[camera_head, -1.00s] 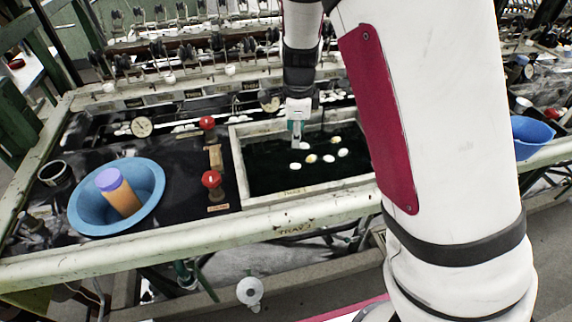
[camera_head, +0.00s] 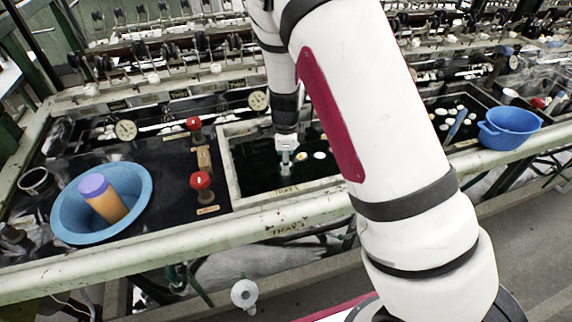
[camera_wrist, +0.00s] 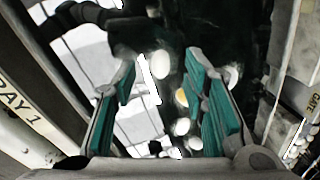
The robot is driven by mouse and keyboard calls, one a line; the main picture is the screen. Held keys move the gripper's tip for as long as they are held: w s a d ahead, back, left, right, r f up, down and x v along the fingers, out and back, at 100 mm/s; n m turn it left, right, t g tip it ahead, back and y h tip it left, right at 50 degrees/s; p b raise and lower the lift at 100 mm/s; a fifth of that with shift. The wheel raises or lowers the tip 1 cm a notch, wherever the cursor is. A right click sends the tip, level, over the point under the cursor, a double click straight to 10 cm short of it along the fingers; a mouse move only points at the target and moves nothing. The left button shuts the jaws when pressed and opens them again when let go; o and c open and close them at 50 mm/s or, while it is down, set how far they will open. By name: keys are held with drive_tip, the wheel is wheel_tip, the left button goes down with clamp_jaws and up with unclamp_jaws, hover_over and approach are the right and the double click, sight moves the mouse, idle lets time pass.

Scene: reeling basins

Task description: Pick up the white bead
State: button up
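Several white oval beads lie in the dark basin (camera_head: 228,165). One white bead (camera_head: 320,155) shows right of my gripper in the head view, and a yellowish one lies beside it. My arm hides part of the basin. My gripper (camera_head: 285,172) points down low into the basin. In the wrist view my gripper (camera_wrist: 160,88) has its teal finger pads wide apart. White beads (camera_wrist: 162,64) and (camera_wrist: 182,126) show in the gap between the fingers, and nothing is visibly clamped. Another white bead (camera_wrist: 232,76) lies by the right finger. I cannot tell which bead is meant.
The basin's pale rim (camera_head: 285,192) stands around my gripper. Red-knobbed valves (camera_head: 201,181) stand to its left. A blue bowl (camera_head: 137,207) holds an orange jar with a purple lid (camera_head: 93,186). A blue colander (camera_head: 510,128) sits at the right on the bench edge.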

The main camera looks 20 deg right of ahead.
drive_tip(key=shift+w+f, duration=0.25)
drive_tip(key=shift+f, duration=0.75)
drive_tip(key=c, duration=0.7)
drive_tip(key=shift+c, duration=0.2)
wheel_tip(320, 180, up, 10)
drive_tip(key=shift+p, duration=0.35)
